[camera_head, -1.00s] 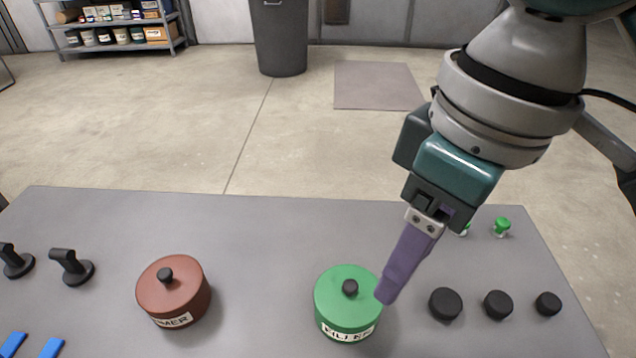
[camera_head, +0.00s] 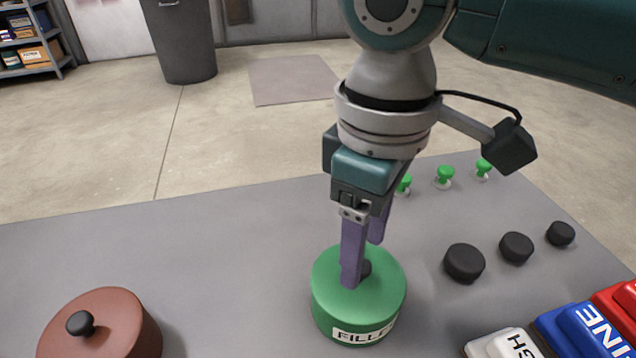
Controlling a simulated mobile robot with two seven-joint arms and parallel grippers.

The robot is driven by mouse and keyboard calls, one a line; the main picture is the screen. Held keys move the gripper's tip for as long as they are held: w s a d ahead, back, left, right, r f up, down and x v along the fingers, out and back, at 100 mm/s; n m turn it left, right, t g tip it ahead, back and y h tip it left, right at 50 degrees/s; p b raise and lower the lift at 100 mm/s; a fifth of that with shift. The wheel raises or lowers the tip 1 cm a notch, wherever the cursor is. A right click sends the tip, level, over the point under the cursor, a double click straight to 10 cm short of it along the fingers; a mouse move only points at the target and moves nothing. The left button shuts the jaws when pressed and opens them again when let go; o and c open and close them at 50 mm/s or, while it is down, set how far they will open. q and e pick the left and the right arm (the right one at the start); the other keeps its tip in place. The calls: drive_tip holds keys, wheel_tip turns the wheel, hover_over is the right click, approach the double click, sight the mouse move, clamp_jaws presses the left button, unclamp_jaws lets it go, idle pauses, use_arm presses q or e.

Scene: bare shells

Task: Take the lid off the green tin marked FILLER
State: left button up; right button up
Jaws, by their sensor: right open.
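The green tin (camera_head: 327,307) stands upright on the grey table, with a white label reading FILLER, its last letters cut by the curve. Its green lid (camera_head: 384,281) is on it, with a dark knob (camera_head: 366,268) in the middle, partly hidden by a finger. My right gripper (camera_head: 361,262) points down over the lid. Its purple fingers are apart, one in front of the knob and one behind it. I cannot tell whether either finger touches the knob. My left gripper is not in view.
A red-brown tin (camera_head: 120,335) with a knobbed lid stands at the lower left. Several black knobs (camera_head: 464,262) and green buttons (camera_head: 445,175) lie to the right. Lettered blocks, one blue (camera_head: 580,330), fill the lower right corner. The grey table (camera_head: 200,240) is clear behind the tins.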

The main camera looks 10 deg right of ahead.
wheel_tip(320, 180, down, 2)
drive_tip(key=shift+f, duration=0.1)
clamp_jaws()
idle(0.5)
